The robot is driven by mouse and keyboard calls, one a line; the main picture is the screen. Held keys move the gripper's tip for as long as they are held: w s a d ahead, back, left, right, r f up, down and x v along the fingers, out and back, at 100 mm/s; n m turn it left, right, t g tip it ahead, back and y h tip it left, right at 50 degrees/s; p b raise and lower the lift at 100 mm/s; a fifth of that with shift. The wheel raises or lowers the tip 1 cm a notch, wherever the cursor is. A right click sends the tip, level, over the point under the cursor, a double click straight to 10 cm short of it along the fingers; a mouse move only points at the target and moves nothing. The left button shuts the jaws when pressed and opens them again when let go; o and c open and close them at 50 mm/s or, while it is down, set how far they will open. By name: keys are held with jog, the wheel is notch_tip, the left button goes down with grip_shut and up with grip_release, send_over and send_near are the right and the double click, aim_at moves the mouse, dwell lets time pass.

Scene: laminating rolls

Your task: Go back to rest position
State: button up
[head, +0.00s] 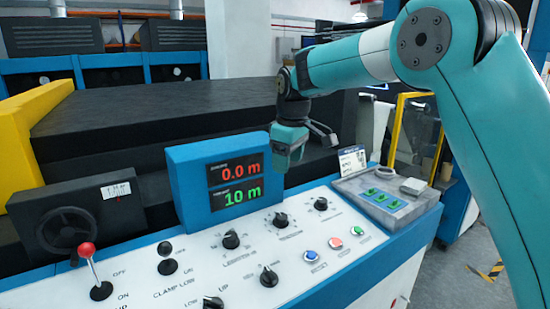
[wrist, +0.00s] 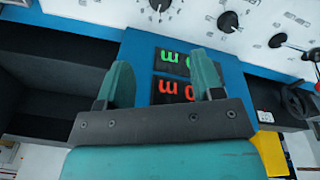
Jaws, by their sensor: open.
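The display box shows a red 0.0 m above a green 10 m. It also appears upside down beyond the fingers in the wrist view (wrist: 140,50). I cannot tell how far the fingers are from the box.
The white control panel (head: 255,240) carries several knobs, a red-tipped lever (head: 87,252) and push buttons (head: 335,243). A grey box with green buttons (head: 385,199) sits at its right end. Dark machine covers (head: 160,120) lie behind. Open floor shows at the lower right.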

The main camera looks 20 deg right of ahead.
jog(key=shift+s, duration=0.1)
jog(key=s+a+f+m+y, duration=0.1)
jog(key=s+a+y, duration=0.1)
jog(key=s, duration=1.6)
jog(key=s+a+g+y, duration=0.1)
jog(key=s+a, duration=0.2)
jog(key=s, duration=1.5)
jog(key=shift+s+f+m+g+y, duration=0.25)
jog(key=shift+f+m+g+y, duration=0.05)
jog(key=shift+f+m+y, duration=0.1)
jog(key=shift+c, duration=0.4)
